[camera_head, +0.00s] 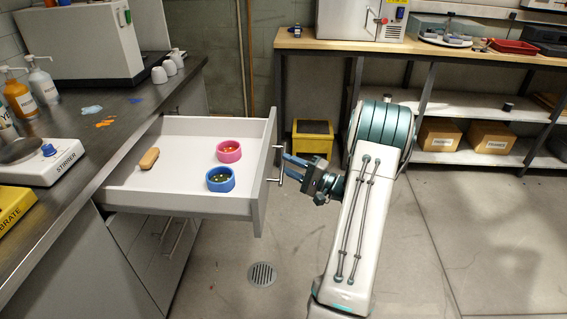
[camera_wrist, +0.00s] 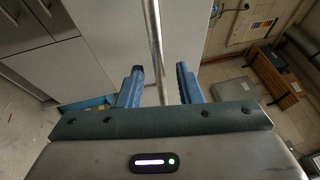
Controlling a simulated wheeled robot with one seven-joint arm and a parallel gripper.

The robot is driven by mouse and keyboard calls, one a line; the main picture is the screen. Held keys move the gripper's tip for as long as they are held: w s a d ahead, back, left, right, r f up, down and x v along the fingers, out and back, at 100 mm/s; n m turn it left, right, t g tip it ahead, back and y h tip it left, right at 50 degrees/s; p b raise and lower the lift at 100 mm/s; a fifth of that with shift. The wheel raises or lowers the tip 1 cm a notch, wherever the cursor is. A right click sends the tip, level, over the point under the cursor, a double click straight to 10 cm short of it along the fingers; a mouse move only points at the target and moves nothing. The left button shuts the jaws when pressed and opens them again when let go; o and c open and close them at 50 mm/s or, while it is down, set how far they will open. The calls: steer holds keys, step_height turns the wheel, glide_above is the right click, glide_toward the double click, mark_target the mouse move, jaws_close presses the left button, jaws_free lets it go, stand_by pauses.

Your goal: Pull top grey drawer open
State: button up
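The top grey drawer (camera_head: 258,200) stands pulled well out from the bench. Its white inside holds a pink bowl (camera_head: 229,151), a blue bowl (camera_head: 220,180) and a tan oblong object (camera_head: 149,158). The drawer's metal bar handle (camera_head: 279,163) is on its front face. My gripper (camera_head: 291,168) is at the handle. In the wrist view the handle bar (camera_wrist: 156,45) runs between my two blue fingers (camera_wrist: 159,85), with gaps on both sides. The fingers are apart and not closed on the bar.
The dark bench top (camera_head: 95,140) on the left carries bottles, a scale (camera_head: 45,163) and white cups (camera_head: 168,67). Lower drawers below are shut. A yellow bin (camera_head: 312,140) and a shelf table (camera_head: 470,60) stand behind. Floor at the right front is clear.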

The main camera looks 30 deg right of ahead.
steer(key=v, duration=1.1)
steer(key=shift+s, duration=0.35)
steer(key=shift+w+d+p, duration=0.1)
steer(key=shift+p, duration=0.2)
steer(key=w+a+r+n+g+h+p, duration=0.2)
steer(key=w+a+r+n+h+p, duration=0.15)
steer(key=w+r+h, duration=0.6)
steer(key=w+a+r+n+g+h+p, duration=0.25)
steer(key=a+r+p, duration=0.2)
steer(key=r, duration=0.35)
steer(key=s+a+r+n+g+p, duration=0.2)
steer(key=s+a+g, duration=0.1)
steer(key=s+a, duration=0.5)
steer(key=s+a+r+n+g+y+p, duration=0.1)
steer(key=s+a+r+n+g+p, duration=0.1)
steer(key=s+a, duration=0.6)
steer(key=s+a+r+n+g+p, duration=0.2)
steer(key=s+a+r+g, duration=0.1)
steer(key=s+a+g, duration=0.2)
steer(key=s+a, duration=0.2)
steer(key=s, duration=0.2)
steer(key=shift+s+a+r+n+y+p, duration=0.15)
steer(key=shift+s+a+n+y+p, duration=0.15)
steer(key=shift+s+a+p, duration=0.1)
